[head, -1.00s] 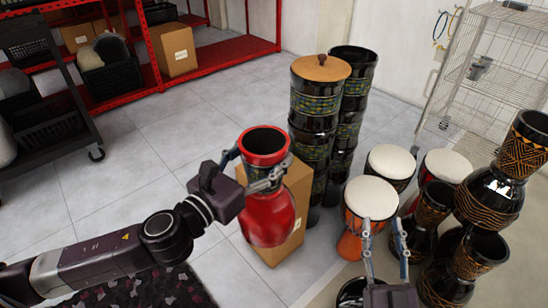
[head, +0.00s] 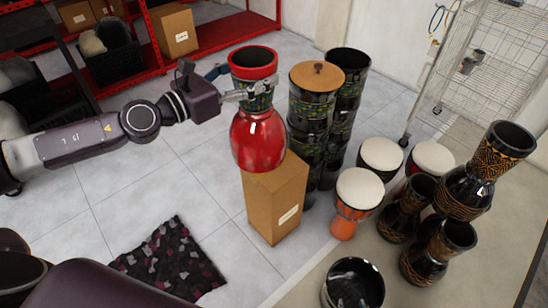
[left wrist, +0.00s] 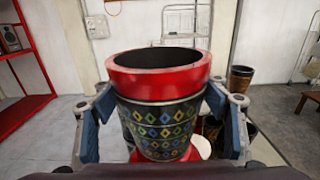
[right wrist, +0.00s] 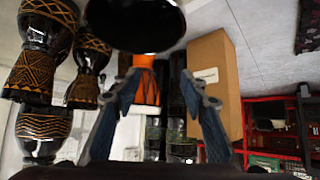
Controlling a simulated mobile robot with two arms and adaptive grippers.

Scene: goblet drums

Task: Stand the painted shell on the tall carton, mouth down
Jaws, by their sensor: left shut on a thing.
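The painted shell (head: 258,140) is red, with a wide round bowl below, a patterned waist and an open red-rimmed end facing up. My left gripper (head: 250,92) is shut around its patterned upper part. The left wrist view shows the red rim (left wrist: 160,75) and pattern between the blue fingers (left wrist: 160,110). The tall carton (head: 274,205) stands on the floor; the bowl overlaps its top left in the head view, and I cannot tell whether they touch. My right gripper (right wrist: 155,100) is open and empty, seen only in the right wrist view.
A dark patterned drum with a wooden lid (head: 316,75) stands close behind the carton. White-topped drums (head: 360,188) and black carved drums (head: 468,195) crowd the right. An open black drum (head: 353,283) is in front. Floor left of the carton is clear, apart from a dark mat (head: 168,262).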

